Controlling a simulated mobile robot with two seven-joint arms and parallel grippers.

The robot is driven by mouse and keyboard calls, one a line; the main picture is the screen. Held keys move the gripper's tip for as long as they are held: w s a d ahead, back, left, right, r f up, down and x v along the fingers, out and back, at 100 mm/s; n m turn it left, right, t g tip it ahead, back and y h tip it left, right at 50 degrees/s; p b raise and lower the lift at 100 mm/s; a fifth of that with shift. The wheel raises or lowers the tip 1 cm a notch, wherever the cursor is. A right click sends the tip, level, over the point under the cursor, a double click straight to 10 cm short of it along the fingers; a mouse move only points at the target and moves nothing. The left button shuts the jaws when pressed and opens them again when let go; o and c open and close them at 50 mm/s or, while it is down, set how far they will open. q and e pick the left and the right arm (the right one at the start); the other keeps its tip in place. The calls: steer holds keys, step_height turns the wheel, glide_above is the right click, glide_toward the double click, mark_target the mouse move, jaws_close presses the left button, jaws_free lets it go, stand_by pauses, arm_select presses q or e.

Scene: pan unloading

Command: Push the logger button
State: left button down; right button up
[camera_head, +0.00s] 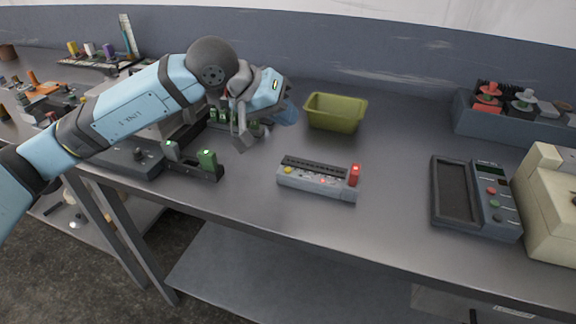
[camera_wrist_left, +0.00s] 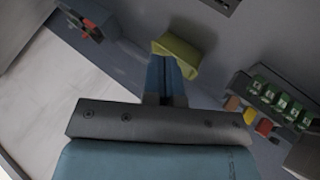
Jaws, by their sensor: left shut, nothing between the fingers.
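A long grey box (camera_head: 317,179) lies at the front middle of the bench in the head view. A dark device (camera_head: 478,194) with a recessed panel and red and green buttons lies farther right. I cannot tell for sure which is the logger. My left gripper (camera_head: 289,114) is shut and empty, above the bench behind the long box. Its blue fingers (camera_wrist_left: 166,78) also show in the left wrist view. My right gripper is not in view.
An olive bin (camera_head: 335,112) stands just right of my left gripper. A cream machine (camera_head: 550,205) is at the right edge, and a grey-blue bin (camera_head: 470,121) of parts is behind. The bench between long box and dark device is clear.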

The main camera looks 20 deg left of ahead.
arm_select(q)
steer(key=shift+f, duration=0.1)
steer(key=b, duration=0.3)
glide_above(286, 168)
step_height(286, 168, down, 7)
steer(key=shift+f, duration=0.1)
steer(key=shift+f+b, duration=0.65)
steer(key=shift+b, duration=0.25)
steer(key=shift+f, duration=0.1)
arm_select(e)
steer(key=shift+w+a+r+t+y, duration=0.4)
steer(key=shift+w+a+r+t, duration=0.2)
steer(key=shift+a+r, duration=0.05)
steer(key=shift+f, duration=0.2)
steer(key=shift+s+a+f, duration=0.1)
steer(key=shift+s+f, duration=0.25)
